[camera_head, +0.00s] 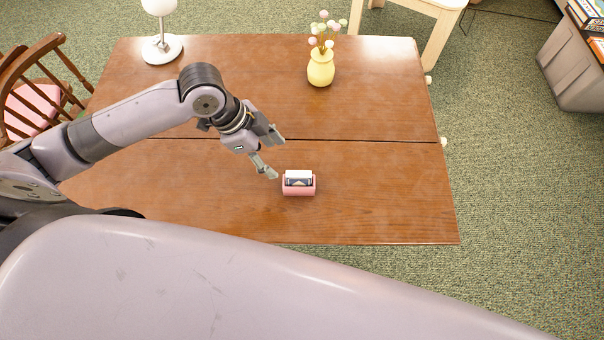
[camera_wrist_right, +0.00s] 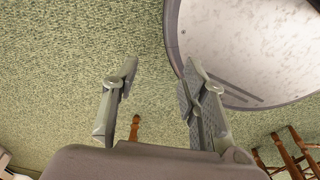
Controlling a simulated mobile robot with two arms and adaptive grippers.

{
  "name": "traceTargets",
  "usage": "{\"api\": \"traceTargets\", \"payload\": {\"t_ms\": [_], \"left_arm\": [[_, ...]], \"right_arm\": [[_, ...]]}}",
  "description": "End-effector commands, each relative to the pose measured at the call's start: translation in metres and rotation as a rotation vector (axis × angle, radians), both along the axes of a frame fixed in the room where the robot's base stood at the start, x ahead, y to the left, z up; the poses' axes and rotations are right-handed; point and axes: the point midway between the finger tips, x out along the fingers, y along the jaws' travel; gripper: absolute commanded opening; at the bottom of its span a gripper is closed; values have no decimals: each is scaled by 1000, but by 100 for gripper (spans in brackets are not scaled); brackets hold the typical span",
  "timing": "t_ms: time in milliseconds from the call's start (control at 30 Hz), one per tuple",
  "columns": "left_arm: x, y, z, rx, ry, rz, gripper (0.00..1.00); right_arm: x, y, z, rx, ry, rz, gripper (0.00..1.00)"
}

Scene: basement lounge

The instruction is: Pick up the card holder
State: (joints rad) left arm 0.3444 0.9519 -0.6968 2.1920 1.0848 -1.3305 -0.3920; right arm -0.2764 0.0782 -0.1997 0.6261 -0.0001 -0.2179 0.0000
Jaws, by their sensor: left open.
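The card holder (camera_head: 298,188) is a small pink holder with white and dark cards standing in it. It rests on the near half of the wooden table (camera_head: 380,205) in the head view. My left gripper (camera_head: 276,156) is open, with its fingers spread, just to the left of and slightly beyond the card holder. It looks apart from the holder, and nothing is between its fingers. My right gripper (camera_wrist_right: 160,78) shows in the right wrist view, open and empty over the green carpet. The card holder does not show in that view.
A yellow vase with flowers (camera_head: 321,68) and a white lamp (camera_head: 161,48) stand toward the table's far side. A wooden chair (camera_head: 38,92) is at the left, a pale stool (camera_head: 440,30) behind. The tabletop right of the card holder is clear.

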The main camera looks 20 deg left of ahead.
Motion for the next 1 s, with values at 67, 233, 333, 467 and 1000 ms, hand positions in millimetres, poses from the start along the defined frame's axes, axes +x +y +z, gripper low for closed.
{"api": "traceTargets", "payload": {"t_ms": [67,233,333,467,1000], "left_arm": [[0,-8,-16,-2,8,0,57],[5,-21,-50,-3,6,1,57],[8,-29,-69,-2,4,1,57],[10,-36,-89,0,3,0,57],[18,-55,-138,0,3,1,57]], "right_arm": [[-12,0,2,-1,15,0,40],[-38,-2,5,-4,52,0,40],[-43,-2,7,-5,60,0,40],[-37,-2,9,-5,52,1,40],[-20,-2,21,-3,26,1,40]]}}
